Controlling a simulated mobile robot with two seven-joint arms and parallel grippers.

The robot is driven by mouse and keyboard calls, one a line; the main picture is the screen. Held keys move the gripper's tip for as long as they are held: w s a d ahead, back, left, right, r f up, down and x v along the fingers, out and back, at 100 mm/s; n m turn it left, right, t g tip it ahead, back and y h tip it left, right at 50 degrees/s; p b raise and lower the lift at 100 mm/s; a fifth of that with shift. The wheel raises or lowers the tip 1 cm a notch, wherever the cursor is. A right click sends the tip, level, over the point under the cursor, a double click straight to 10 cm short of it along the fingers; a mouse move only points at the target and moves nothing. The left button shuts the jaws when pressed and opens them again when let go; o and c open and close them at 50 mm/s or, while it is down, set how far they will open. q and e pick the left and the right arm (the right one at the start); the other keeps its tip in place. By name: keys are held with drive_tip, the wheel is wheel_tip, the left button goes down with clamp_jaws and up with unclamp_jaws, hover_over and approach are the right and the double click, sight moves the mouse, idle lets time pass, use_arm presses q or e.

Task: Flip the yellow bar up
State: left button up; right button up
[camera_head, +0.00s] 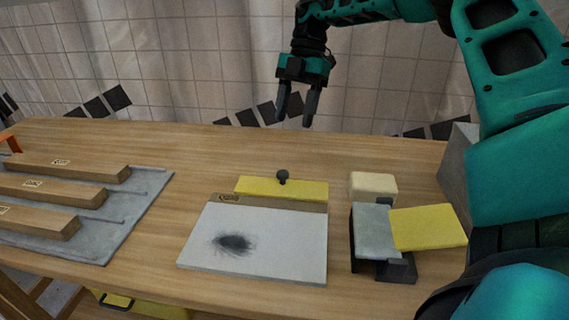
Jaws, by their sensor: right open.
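The yellow bar (255,186) lies flat along the back edge of a white panel (276,260) on the wooden table. A dark knob (282,176) stands on the bar near its middle. The white panel has a dark smudge on its left half. My right gripper (297,118) hangs above and behind the bar, fingers pointing down, apart and empty. It touches nothing. My left gripper is not in view.
A small stand (372,228) with a grey plate and a yellow plate (428,227) stands right of the panel, with a cream block (373,186) behind it. Wooden bars (70,167) lie on a grey board at left. A grey box (458,165) stands at right.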

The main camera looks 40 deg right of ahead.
sight(283, 173)
drive_tip(key=b+x, duration=0.2)
drive_tip(key=x, duration=0.9)
drive_tip(key=shift+s+a+f, duration=0.15)
drive_tip(key=shift+f, duration=0.1)
drive_tip(key=shift+r, duration=0.1)
clamp_jaws()
